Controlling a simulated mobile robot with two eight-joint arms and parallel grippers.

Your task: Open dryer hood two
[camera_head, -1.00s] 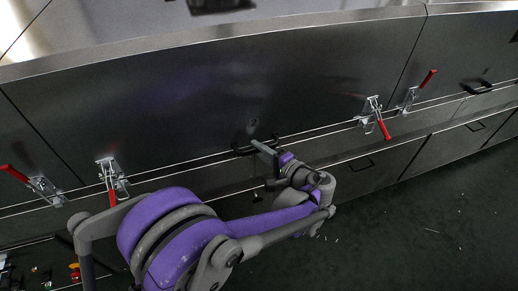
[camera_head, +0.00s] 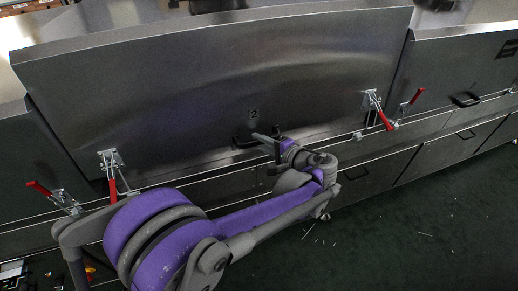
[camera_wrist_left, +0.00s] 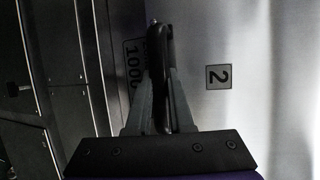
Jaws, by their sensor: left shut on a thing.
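Dryer hood two (camera_head: 180,95) is a wide grey metal panel, labelled "2" (camera_head: 253,114). It stands raised, with its edges proud of the neighbouring panels. Its black handle (camera_head: 242,143) is at the lower middle. My left gripper (camera_head: 261,137) is at this handle. In the left wrist view my left gripper (camera_wrist_left: 159,105) is shut on the dark handle (camera_wrist_left: 162,45), with a finger on each side. The "2" label (camera_wrist_left: 218,77) is right of the fingers there. My right gripper is not in view.
Red-handled clamps (camera_head: 112,175) and (camera_head: 376,110) sit on the hood's lower left and right. Neighbouring panels carry similar clamps (camera_head: 52,197) and (camera_head: 408,105). Lower drawers (camera_head: 370,180) run below. The dark floor (camera_head: 400,240) at lower right has small scattered bits.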

